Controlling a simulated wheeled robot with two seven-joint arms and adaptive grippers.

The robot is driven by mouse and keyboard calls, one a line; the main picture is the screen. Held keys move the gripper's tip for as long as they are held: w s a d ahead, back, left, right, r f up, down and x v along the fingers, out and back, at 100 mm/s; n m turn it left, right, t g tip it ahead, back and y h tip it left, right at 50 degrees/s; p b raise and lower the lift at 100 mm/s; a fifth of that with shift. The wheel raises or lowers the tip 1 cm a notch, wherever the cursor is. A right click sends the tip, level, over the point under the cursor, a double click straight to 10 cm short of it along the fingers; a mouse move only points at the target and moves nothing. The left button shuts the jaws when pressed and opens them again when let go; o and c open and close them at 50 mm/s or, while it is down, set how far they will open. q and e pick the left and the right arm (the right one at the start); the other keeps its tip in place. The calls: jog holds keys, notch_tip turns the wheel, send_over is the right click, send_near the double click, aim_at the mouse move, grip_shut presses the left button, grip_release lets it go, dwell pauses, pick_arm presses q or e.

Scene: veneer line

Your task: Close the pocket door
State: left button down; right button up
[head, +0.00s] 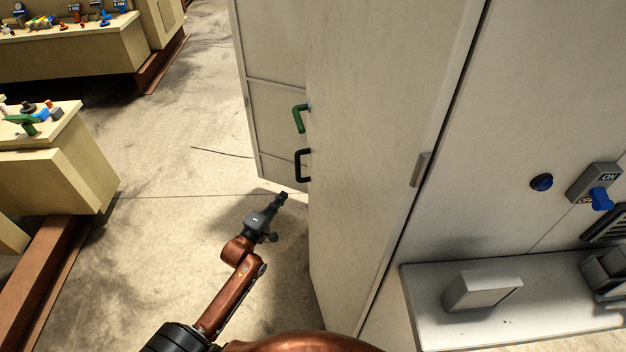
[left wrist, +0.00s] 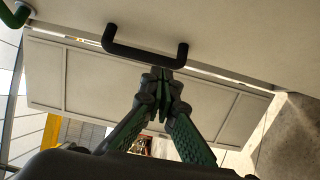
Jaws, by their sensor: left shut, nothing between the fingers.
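The pale door (head: 375,120) stands swung out from the cabinet front, with a hinge (head: 421,169) along its right side. A green lever handle (head: 300,118) and a black pull handle (head: 300,166) sit near its free left edge. My left gripper (head: 283,196) is shut and empty, just below and left of the black handle in the head view. In the left wrist view the closed fingertips (left wrist: 166,76) point at the black handle (left wrist: 145,52), very near it; whether they touch I cannot tell. My right gripper is out of view.
A second framed panel (head: 275,98) stands behind the door. At right, the cabinet front has a blue button (head: 541,182), an ON/OFF switch (head: 595,185) and a shelf (head: 530,335). Workbenches (head: 60,170) stand at left. The floor (head: 165,215) between is clear.

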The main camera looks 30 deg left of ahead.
pick_arm(q)
jog(key=p, duration=0.2)
send_near(311, 174)
jog(key=w+a, duration=0.1)
jog(key=w, duration=0.1)
jog(key=w+a, duration=0.1)
jog(key=w, duration=0.1)
jog(key=shift+a+r, duration=0.2)
jog(key=shift+w+d, duration=0.7)
jog(key=shift+d, duration=0.15)
jog(key=shift+w+d+f+p, duration=0.1)
jog(key=shift+w+d+p, duration=0.2)
jog(key=shift+w+d, duration=0.15)
